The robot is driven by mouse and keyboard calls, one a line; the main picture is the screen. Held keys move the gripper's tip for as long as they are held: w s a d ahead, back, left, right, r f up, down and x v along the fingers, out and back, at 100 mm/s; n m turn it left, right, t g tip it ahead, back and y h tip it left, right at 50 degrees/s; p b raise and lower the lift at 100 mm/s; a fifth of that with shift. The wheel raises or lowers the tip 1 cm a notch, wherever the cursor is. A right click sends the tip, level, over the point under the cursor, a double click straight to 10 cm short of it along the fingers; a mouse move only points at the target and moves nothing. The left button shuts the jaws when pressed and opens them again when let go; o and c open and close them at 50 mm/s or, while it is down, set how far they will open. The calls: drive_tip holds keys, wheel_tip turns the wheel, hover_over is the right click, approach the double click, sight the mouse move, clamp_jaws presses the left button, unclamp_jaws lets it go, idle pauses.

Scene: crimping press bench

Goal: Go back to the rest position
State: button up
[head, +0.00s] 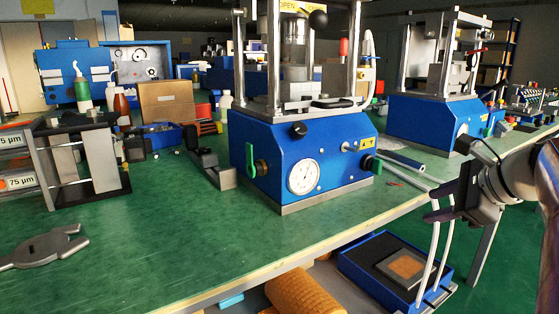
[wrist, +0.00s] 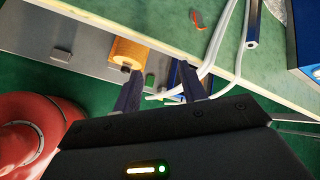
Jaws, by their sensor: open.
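My gripper (head: 430,205) is at the right of the head view, in front of the bench's front edge and to the right of the near blue press (head: 320,155). Its dark fingers point left and are apart, with nothing held between them. In the wrist view my gripper (wrist: 160,95) shows both fingers spread, with white hoses and the lower shelf beyond them. The rest position itself is not marked in either view.
White hoses (head: 434,245) hang over the edge of the green bench (head: 150,240) close to my gripper. Below are a blue tray (head: 353,270) and an orange roll (head: 300,292). A second blue press (head: 425,128) stands behind.

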drive_tip(key=s+a+f+n+g+h+p, duration=0.1)
drive_tip(key=s+a+f+n+h+p, duration=0.1)
drive_tip(key=s+a+f+n, duration=0.4)
drive_tip(key=s+a+f+n+g+h+p, duration=0.2)
drive_tip(key=s+a+f+n, duration=0.3)
drive_tip(key=s+a+n, duration=0.5)
drive_tip(key=shift+s+f+n+p, duration=0.45)
drive_tip(key=shift+s+n, duration=0.35)
drive_tip(key=shift+n, duration=2.6)
drive_tip(key=shift+a+r, duration=0.1)
